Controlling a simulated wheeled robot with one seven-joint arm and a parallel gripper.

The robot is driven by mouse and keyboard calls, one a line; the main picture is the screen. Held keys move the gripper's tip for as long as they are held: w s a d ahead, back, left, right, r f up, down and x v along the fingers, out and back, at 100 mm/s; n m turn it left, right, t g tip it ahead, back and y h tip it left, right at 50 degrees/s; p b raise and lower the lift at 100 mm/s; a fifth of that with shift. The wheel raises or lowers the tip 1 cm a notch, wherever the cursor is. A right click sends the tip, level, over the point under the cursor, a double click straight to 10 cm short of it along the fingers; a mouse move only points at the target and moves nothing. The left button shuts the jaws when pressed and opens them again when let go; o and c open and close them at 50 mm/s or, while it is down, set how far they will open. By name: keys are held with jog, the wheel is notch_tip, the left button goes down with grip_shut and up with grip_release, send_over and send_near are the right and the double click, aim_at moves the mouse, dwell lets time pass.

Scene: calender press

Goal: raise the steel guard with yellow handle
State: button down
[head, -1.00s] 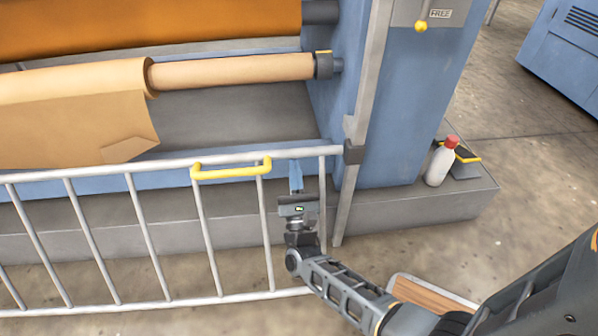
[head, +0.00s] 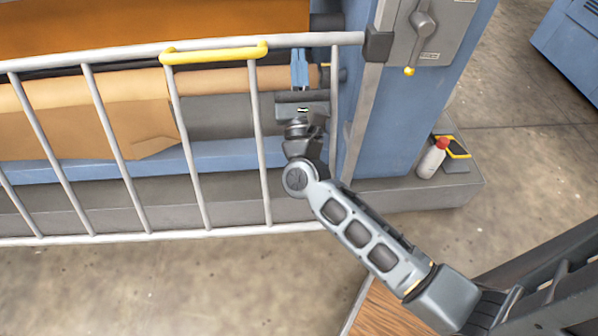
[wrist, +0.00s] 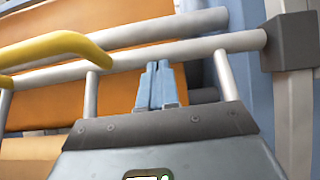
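Whether the tips touch the rail is hard to tell.
A dark block (head: 378,44) at the rail's right end sits on a grey upright post (head: 360,125). A panel with a lever (head: 424,25) is on the blue frame. A white bottle with a red cap (head: 432,160) stands on the plinth at right. Open floor lies in front.

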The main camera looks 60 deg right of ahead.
notch_tip(320, 180, up, 6)
jog(key=p, duration=0.2)
jog(key=shift+d, duration=0.15)
jog(key=shift+r, duration=0.15)
